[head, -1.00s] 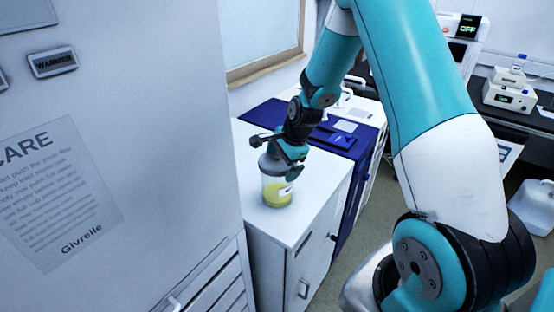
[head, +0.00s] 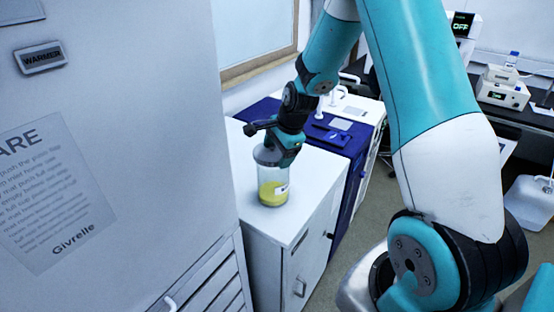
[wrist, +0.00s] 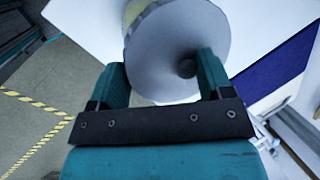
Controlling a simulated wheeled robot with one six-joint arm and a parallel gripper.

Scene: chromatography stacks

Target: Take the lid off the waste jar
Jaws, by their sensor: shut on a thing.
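The waste jar (head: 273,192) stands upright on the white cabinet top, clear with yellow contents and a small white label. Its grey lid (head: 267,156) shows at the upper end of the jar, below my gripper (head: 288,158). In the wrist view the lid is a round grey disc (wrist: 165,40) with a dark knob, and my gripper (wrist: 163,62) has a finger at either side. The gripper is shut on the lid; its exact contact is partly hidden. A little yellow shows past the lid's upper edge. I cannot tell whether a gap separates lid and jar.
The white cabinet top (head: 310,185) is clear around the jar. A tall grey appliance (head: 150,130) stands close on the left. A dark blue surface (head: 350,142) with small items lies behind. A white jug (head: 530,200) is at the far right.

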